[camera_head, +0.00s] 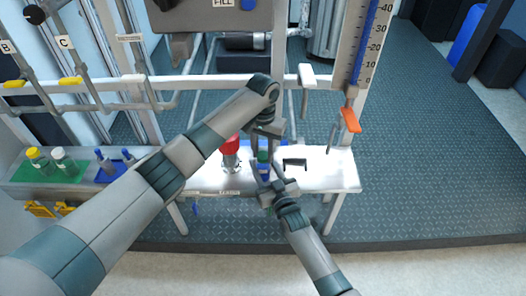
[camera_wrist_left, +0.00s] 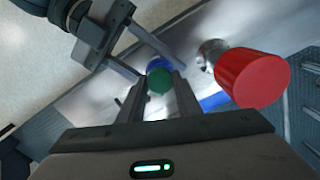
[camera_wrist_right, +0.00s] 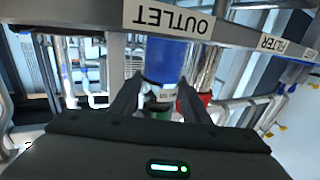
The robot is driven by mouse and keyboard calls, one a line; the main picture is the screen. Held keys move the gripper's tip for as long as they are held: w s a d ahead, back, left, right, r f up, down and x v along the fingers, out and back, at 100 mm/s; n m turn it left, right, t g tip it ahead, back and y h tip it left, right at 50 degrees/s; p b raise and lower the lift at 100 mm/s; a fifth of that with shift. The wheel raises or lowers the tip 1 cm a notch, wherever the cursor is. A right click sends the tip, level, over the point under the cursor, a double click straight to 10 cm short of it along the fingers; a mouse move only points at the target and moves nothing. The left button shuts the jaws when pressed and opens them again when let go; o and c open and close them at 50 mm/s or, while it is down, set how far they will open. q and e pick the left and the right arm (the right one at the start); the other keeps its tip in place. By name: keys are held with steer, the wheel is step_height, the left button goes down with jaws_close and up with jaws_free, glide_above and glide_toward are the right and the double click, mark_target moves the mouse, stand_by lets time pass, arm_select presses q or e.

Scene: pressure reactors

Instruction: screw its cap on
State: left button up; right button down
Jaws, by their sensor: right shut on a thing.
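A small bottle with a blue body (camera_wrist_right: 164,60) and a green round top piece (camera_wrist_left: 159,81) stands upright at the front of the white bench (camera_head: 325,172). My right gripper (camera_wrist_right: 158,92) is shut on it; a clear band shows between the blue and the green. In the head view the green part (camera_head: 262,156) is between my two grippers. My left gripper (camera_wrist_left: 161,90) is above it, its fingers on either side of the green piece, apparently open. Whether the fingers touch it, and whether the green piece is seated on the neck, I cannot tell.
A red-topped metal fitting (camera_head: 230,146) stands close to the left of the bottle; it is large in the left wrist view (camera_wrist_left: 252,78). Pipes and an orange handle (camera_head: 350,119) are behind.

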arm_select(q)
steer(key=o, duration=1.2)
steer(key=shift+o, duration=0.2)
steer(key=shift+r, duration=0.15)
steer(key=shift+r, duration=3.6)
arm_select(e)
steer(key=c, duration=0.9)
jaws_free()
steer(key=shift+s, duration=0.1)
arm_select(q)
steer(key=shift+f+b, duration=0.4)
arm_select(e)
steer(key=v, duration=1.7)
steer(key=shift+s+d, duration=0.1)
steer(key=shift+d, duration=0.05)
